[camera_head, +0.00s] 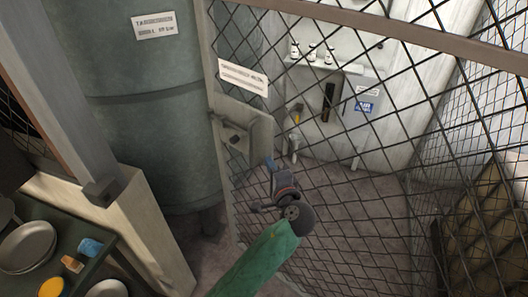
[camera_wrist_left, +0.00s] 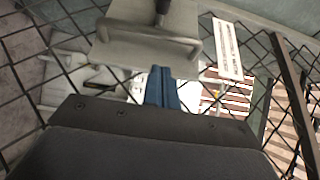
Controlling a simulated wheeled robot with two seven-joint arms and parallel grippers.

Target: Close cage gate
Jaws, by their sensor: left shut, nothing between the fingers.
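The cage gate (camera_head: 345,150) is a dark wire mesh panel that fills much of the middle and right of the head view. A light grey plate with a handle (camera_head: 236,140) sits at its left edge. In the wrist view the plate and its bar handle (camera_wrist_left: 150,42) show at the top centre, in front of the mesh. My left gripper (camera_head: 269,163) has blue fingertips, shut with nothing between them. It is to the right of and a little below the plate in the head view. In the wrist view the fingertips (camera_wrist_left: 160,86) appear just below the handle; I cannot tell if they touch. My right gripper is not in view.
A large grey-green tank (camera_head: 150,130) stands left of the gate. A dark shelf with plates (camera_head: 28,245) and small cups is at lower left, beside a pale post (camera_head: 150,235). Through the mesh a white wall unit (camera_head: 335,95) shows. Brown panels (camera_head: 490,215) stand at right.

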